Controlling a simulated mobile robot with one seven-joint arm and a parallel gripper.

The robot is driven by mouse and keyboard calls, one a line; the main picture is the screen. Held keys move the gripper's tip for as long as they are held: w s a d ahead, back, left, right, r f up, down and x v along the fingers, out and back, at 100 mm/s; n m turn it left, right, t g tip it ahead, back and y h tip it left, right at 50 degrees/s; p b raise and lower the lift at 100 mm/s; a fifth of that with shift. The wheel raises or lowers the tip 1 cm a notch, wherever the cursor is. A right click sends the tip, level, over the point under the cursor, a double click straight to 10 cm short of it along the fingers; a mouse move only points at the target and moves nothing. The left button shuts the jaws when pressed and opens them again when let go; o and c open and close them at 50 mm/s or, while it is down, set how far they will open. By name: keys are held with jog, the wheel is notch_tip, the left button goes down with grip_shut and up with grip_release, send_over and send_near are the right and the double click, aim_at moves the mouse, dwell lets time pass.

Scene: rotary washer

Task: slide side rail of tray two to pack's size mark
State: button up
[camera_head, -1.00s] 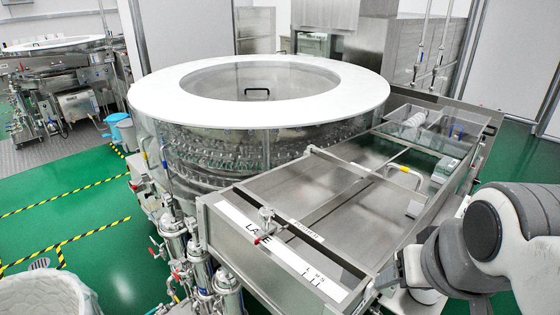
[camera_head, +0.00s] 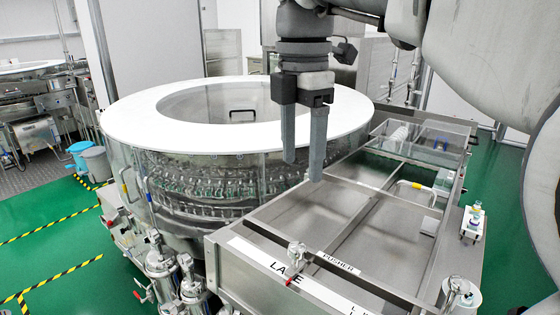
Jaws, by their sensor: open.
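My gripper (camera_head: 302,168) hangs fingers-down in the upper middle of the head view. Its two grey fingers are apart with nothing between them. It appears above the back left side of the long steel tray (camera_head: 290,215), with a gap below the fingertips. A thin metal rail (camera_head: 366,215) runs lengthwise inside the tray, to the right of my gripper. Other size marks are cut off. I cannot tell which part is tray two, and I see no pack clearly.
A round glass-walled washer (camera_head: 200,160) with a white ring top stands left of the tray. A clamp knob (camera_head: 297,255) and a "PUSHER" label (camera_head: 338,263) sit at the tray's front.

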jog(key=n, duration=0.1)
jog(key=b, duration=0.2)
send_near(297, 246)
notch_tip(297, 246, down, 9)
dwell(0.3)
jog(key=shift+c, duration=0.3)
grip_shut()
jog(key=shift+d, duration=0.1)
dwell(1.1)
